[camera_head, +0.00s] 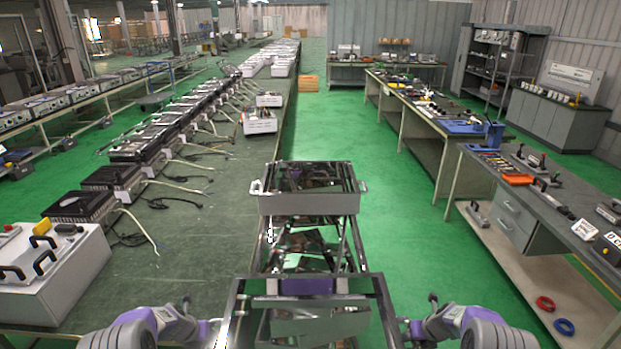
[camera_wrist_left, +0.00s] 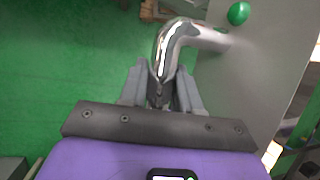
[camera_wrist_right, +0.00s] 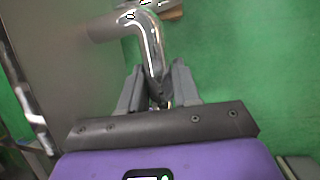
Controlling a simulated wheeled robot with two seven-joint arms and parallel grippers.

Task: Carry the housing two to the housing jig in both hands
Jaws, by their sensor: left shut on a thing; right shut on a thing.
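The housing two (camera_head: 312,327) appears to be the open-topped grey metal box at the bottom of the head view, between my arms. A bent chrome handle on a grey wall shows in each wrist view. My left gripper (camera_wrist_left: 161,92) is shut on the left handle (camera_wrist_left: 172,42). My right gripper (camera_wrist_right: 158,92) is shut on the right handle (camera_wrist_right: 150,40). The fingertips are hard to make out in the head view. Straight ahead is a grey metal box with side handles (camera_head: 310,203) on a framework; I cannot tell whether this is the housing jig.
A long green-topped bench (camera_head: 190,240) on the left carries rows of dark units and a white case (camera_head: 50,275) at its near end. A workbench (camera_head: 565,205) with tools stands at the right. Green floor (camera_head: 430,250) is clear between the centre framework and that workbench.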

